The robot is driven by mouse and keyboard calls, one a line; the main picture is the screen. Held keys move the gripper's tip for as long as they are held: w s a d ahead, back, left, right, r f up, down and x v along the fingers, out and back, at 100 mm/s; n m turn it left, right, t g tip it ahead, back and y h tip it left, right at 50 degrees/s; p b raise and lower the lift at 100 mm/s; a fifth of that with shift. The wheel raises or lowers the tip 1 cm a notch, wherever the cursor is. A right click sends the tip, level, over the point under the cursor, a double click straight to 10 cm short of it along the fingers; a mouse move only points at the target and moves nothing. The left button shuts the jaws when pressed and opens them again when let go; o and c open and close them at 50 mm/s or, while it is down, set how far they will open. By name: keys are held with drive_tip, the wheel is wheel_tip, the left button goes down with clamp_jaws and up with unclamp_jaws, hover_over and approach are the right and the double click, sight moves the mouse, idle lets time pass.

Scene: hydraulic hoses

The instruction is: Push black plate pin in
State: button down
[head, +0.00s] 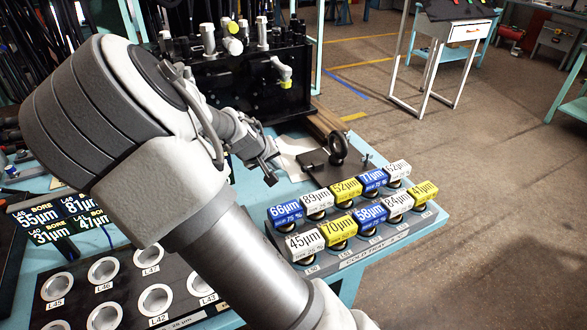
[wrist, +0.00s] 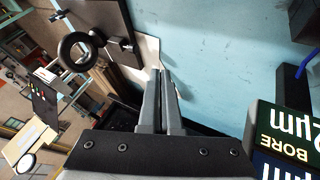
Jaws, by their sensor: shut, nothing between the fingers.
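The black plate (head: 322,174) lies on the blue table, with a black ring (head: 338,147) standing up from it. A small pin (head: 367,161) sticks up at the plate's right edge. How deep the pin sits is hard to tell. My gripper (head: 270,172) is left of the plate and apart from it. In the wrist view, my gripper's fingers (wrist: 161,78) are together and empty.
Two rows of labelled blocks (head: 343,224) stand on a rack in front of the plate. A black block with hose fittings (head: 255,80) stands behind. A tray of round holes (head: 100,290) is at the front left. White paper (head: 291,150) lies beside the plate.

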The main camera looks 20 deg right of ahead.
sight(304, 169)
drive_tip(key=x, duration=0.7)
drive_tip(key=shift+w+d+f+b, duration=0.1)
drive_tip(key=shift+d+f+b, duration=0.1)
drive_tip(key=shift+f+b, duration=0.15)
drive_tip(key=d, duration=0.3)
drive_tip(key=shift+w+f, duration=0.1)
drive_tip(key=shift+w, duration=0.05)
drive_tip(key=shift+d, duration=0.55)
